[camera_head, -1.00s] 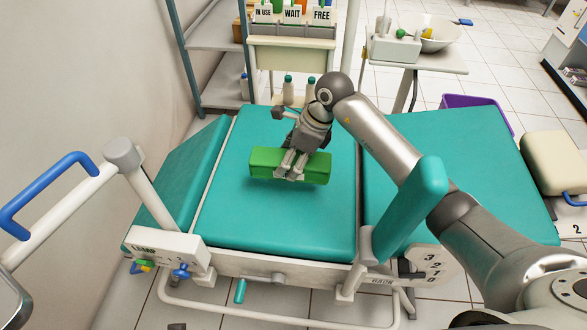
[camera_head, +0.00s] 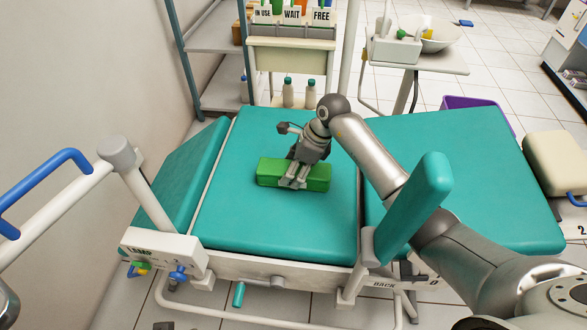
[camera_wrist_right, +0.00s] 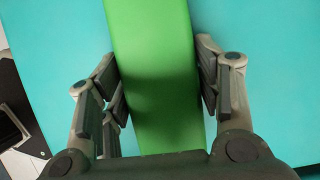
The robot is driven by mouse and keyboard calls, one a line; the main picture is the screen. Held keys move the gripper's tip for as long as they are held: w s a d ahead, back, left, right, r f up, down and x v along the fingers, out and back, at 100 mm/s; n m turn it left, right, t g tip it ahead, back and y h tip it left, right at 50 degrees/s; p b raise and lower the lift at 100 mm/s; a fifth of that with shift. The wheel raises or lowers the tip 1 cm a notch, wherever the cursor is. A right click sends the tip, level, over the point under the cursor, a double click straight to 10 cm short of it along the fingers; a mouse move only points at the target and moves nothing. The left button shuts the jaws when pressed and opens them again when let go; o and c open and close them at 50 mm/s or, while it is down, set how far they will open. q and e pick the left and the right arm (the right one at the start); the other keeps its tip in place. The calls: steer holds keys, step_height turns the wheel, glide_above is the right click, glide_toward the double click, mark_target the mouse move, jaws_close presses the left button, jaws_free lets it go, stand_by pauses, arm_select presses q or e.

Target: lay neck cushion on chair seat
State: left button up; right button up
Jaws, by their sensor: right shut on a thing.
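The neck cushion (camera_head: 318,178) is a green block over the middle of the teal chair seat (camera_head: 265,225). It looks level and at or very close to the seat surface; I cannot tell whether it touches. My right gripper (camera_head: 295,180) is shut on the cushion from above, near its middle. In the right wrist view the cushion (camera_wrist_right: 152,60) runs between the two fingers of the gripper (camera_wrist_right: 160,90), with the teal seat on both sides. My left gripper is not in view.
A teal armrest pad (camera_head: 415,205) rises at the seat's right, near my right arm. A white post with a blue handle (camera_head: 50,180) stands at the left. A rack with labelled bins (camera_head: 290,30) and a side table (camera_head: 425,62) are behind the chair.

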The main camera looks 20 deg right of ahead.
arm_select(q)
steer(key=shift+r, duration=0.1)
arm_select(e)
steer(key=shift+f, duration=0.1)
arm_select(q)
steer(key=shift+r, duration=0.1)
arm_select(e)
steer(key=o, duration=1.1)
arm_select(q)
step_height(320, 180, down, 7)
steer(key=p, duration=0.1)
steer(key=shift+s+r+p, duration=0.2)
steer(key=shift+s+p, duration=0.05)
steer(key=shift+p, duration=0.1)
arm_select(e)
steer(key=v, duration=1.2)
